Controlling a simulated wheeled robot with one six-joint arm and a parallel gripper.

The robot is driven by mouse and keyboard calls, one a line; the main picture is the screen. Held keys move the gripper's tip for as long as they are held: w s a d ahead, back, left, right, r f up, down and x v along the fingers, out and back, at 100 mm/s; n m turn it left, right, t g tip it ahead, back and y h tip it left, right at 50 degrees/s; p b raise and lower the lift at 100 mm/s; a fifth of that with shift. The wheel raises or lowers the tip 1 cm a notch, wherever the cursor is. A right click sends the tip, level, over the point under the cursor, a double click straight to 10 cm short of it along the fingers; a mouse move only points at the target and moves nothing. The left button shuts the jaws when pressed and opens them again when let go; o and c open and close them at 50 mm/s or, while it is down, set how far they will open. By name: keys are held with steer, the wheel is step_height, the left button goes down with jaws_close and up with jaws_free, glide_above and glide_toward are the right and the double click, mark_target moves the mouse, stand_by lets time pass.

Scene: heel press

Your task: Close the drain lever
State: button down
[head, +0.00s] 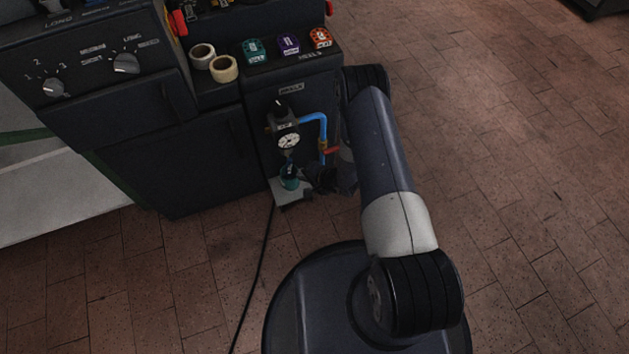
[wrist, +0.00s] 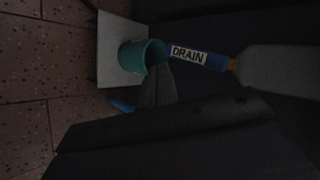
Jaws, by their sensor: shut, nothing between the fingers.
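The filter unit with its round gauge (head: 289,140) is on the front of the dark machine. In the wrist view a blue band labelled DRAIN (wrist: 190,56) sits at its lower end, above a teal cup (wrist: 133,57). A small blue piece (wrist: 121,105), possibly the drain lever's end, shows beside my finger; the rest is hidden. My gripper (wrist: 156,78) is shut and empty, its tip close beside the cup and band. I cannot tell whether it touches them. In the head view my gripper (head: 322,181) is low, right of the teal cup (head: 289,179).
A blue pipe (head: 318,118) with a red handle (head: 332,151) runs right of the gauge, close to my arm. The cup stands on a grey plate (head: 290,196). A black cable (head: 262,262) crosses the floor. Brick floor (head: 530,200) is clear at right.

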mark_target(289, 166)
steer(key=shift+w+a+r, duration=0.2)
steer(key=shift+w+a, duration=0.6)
steer(key=shift+a, duration=0.1)
steer(key=shift+a+f+m+y+b, duration=0.25)
steer(key=shift+y+b, duration=0.35)
steer(key=shift+b, duration=0.5)
steer(key=shift+s+a+r+m+y+b, duration=0.15)
steer(key=shift+a+m+y+b, duration=0.15)
steer(key=shift+a+y+b, duration=0.5)
steer(key=shift+s+a+r+m+y+b, duration=0.2)
steer(key=shift+m+y+b, duration=0.2)
steer(key=shift+b, duration=0.8)
steer(key=shift+s+a+r+m+y+b, duration=0.2)
steer(key=shift+a+y+b, duration=0.35)
steer(key=shift+b, duration=0.45)
steer(key=shift+d, duration=0.1)
steer(key=shift+w+d+r, duration=0.25)
steer(key=shift+d+r, duration=0.05)
steer(key=shift+d, duration=0.35)
